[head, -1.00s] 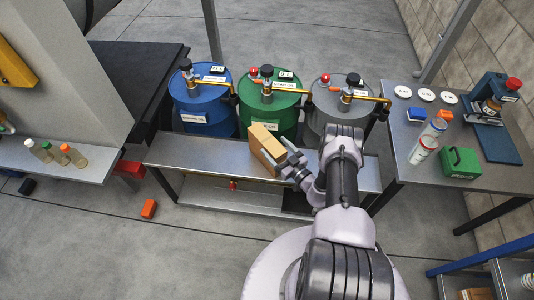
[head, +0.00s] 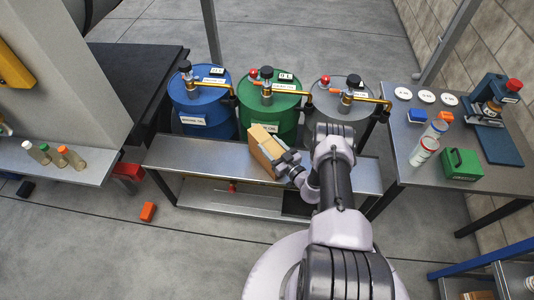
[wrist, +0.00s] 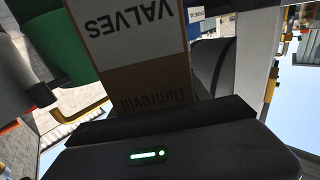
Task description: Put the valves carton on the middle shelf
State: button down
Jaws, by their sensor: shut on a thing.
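The valves carton (head: 265,146) is a brown box with a pale label. My gripper (head: 283,160) is shut on it, above the metal bench in front of the drums. In the wrist view the carton (wrist: 135,70) shows its "VALVES" label upside down, close against the gripper's dark body. The carton is tilted in the head view. I cannot tell whether it touches the bench top. The middle shelf cannot be made out for certain; part of a shelf unit (head: 515,278) shows at the lower right.
Blue (head: 203,105), green (head: 268,112) and grey (head: 332,108) drums with taps stand behind the bench (head: 200,158). A side table (head: 430,180) at the right holds a green case (head: 461,164), cans and a blue press. An orange block (head: 148,211) lies on the floor.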

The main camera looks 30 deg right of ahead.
jog(key=shift+r, duration=0.1)
jog(key=shift+r+p, duration=0.95)
jog(key=shift+r, duration=0.8)
jog(key=s+a+r+p, duration=0.15)
jog(key=s+p, duration=0.35)
jog(key=s, duration=1.1)
jog(key=w+a+r+n+y+b, duration=0.1)
jog(key=w+a+r+y, duration=0.15)
jog(key=r, duration=0.45)
jog(key=w+a+r+n+y, duration=0.1)
jog(key=w+a+r, duration=0.25)
jog(key=r, duration=0.45)
jog(key=a+r+n+g+y, duration=0.1)
jog(key=a+r+y, duration=0.1)
jog(key=a+r, duration=0.7)
notch_tip(320, 180, up, 3)
jog(key=shift+s+n+g+b, duration=0.15)
jog(key=shift+n+g+b, duration=0.15)
jog(key=shift+g+b, duration=0.1)
